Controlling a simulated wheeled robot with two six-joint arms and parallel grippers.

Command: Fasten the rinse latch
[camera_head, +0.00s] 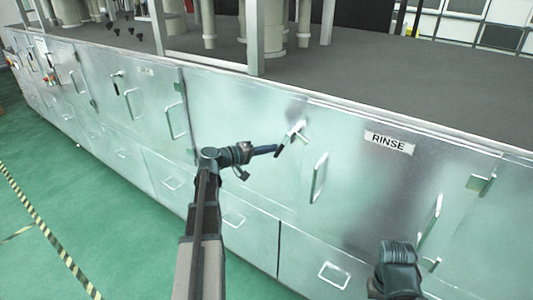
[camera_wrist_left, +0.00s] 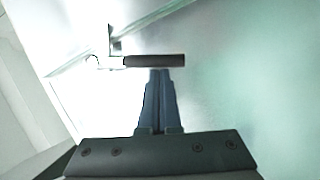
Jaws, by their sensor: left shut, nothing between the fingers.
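The latch (camera_head: 294,133) is a small silver lever with a black grip on the steel cabinet front, left of the RINSE label (camera_head: 388,143). Its black grip slants down to the left in the head view. In the left wrist view the grip (camera_wrist_left: 154,61) lies crosswise just beyond the fingertips. My left gripper (camera_head: 276,149) is shut and empty, with its tips at or very close to the grip; I cannot tell whether they touch. The left fingers also show in the left wrist view (camera_wrist_left: 161,72). My right arm's dark end (camera_head: 400,265) is at the lower right; its fingers cannot be made out.
A bar handle (camera_head: 319,178) sticks out right of the latch, and another (camera_head: 430,220) stands near my right arm. A similar latch (camera_head: 116,84) is on a door further left. The grey countertop (camera_head: 430,95) runs above. Green floor (camera_head: 100,205) is open at left.

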